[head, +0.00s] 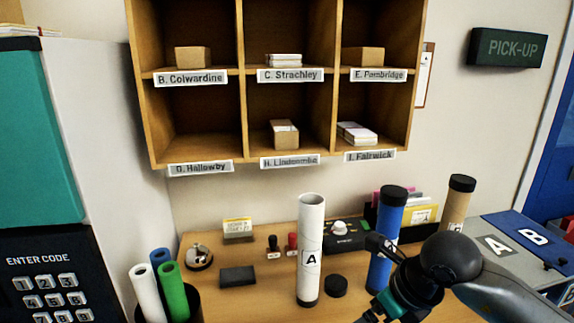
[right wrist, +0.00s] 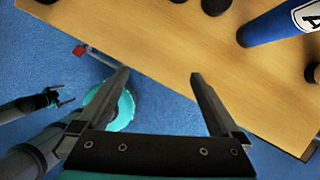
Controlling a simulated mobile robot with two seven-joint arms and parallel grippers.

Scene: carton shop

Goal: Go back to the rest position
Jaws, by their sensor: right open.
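My right gripper (right wrist: 160,76) is open and empty in the right wrist view, its fingers over the table's edge and the blue floor. In the head view my right arm comes in from the lower right, partly in front of the blue tube (head: 391,212). The blue tube also shows in the right wrist view (right wrist: 272,27), apart from the fingers. What seems to be my left gripper (right wrist: 62,97) is small at the left of the right wrist view; its jaws are too small to judge. It is not in the head view.
On the wooden table (right wrist: 150,50) stand a white tube (head: 311,240) marked A, a black cap (head: 336,286) and a brown tube (head: 458,205). Pigeonholes (head: 240,120) hang above. A bin of rolls (head: 172,290) is at left, grey and blue mats (head: 490,240) at right.

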